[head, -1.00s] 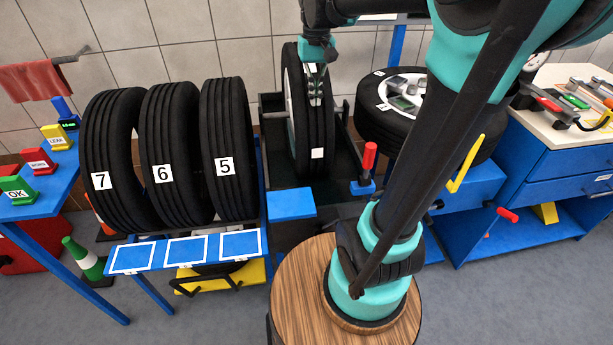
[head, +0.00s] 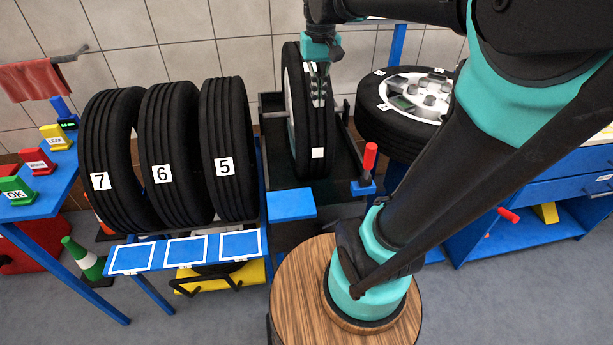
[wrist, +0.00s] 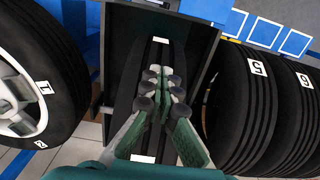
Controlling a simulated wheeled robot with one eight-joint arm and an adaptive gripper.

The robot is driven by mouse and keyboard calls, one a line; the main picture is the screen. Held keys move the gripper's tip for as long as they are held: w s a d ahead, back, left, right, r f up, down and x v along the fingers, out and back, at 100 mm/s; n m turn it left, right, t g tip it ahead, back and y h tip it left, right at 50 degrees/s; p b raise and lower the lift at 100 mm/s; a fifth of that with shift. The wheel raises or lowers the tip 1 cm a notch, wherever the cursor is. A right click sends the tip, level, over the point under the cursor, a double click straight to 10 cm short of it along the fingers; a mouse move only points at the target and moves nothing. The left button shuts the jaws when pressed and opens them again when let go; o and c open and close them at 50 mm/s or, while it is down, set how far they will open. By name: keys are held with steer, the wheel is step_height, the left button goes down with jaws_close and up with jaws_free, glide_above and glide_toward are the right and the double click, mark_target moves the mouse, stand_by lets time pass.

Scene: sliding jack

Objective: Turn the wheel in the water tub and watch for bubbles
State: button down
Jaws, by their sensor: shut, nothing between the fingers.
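The wheel (head: 314,125) stands upright in the dark water tub (head: 345,165), a white patch on its tread facing me. It also shows in the wrist view (wrist: 160,65), running lengthwise under the fingers. My gripper (head: 318,92) is shut and empty, pointing down at the upper tread of the wheel. In the wrist view my gripper (wrist: 163,88) has its fingers together over the tread; I cannot tell if they touch it. The water surface is mostly hidden by the wheel and tub walls. No bubbles can be made out.
Tyres numbered 7 (head: 118,160), 6 (head: 170,150) and 5 (head: 228,150) stand on a rack left of the tub. Another wheel (head: 400,105) lies flat to the right. A red-handled lever (head: 369,160) stands at the tub's right side.

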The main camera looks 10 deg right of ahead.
step_height(320, 180, up, 10)
stand_by(0.5)
steer(key=shift+r, duration=0.1)
steer(key=w, duration=2.1)
steer(key=shift+w, duration=0.15)
